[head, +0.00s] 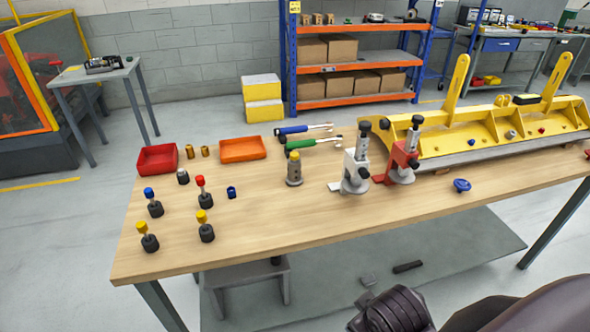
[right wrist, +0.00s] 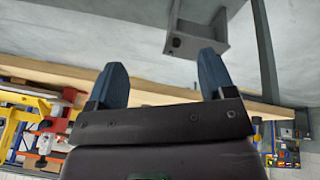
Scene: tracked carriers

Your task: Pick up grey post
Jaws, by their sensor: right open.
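A light grey post (head: 355,172) with a black knob on top stands upright on a flat foot near the middle of the wooden table. A red post (head: 402,160) of similar shape stands just to its right. A shorter grey cylinder (head: 294,172) with a yellow top stands to its left. My right gripper (right wrist: 162,78) is open in the right wrist view, with nothing between its two blue fingers. It is apart from the posts, which appear small at the left of that view. My left gripper is not in view.
The wooden table (head: 262,220) has free room at its front middle. Several colour-topped pegs stand left, with red (head: 157,159) and orange (head: 242,150) trays behind. Hammers (head: 313,142) lie at the back. A large yellow frame (head: 480,136) fills the right. A blue knob (head: 461,185) lies near the front.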

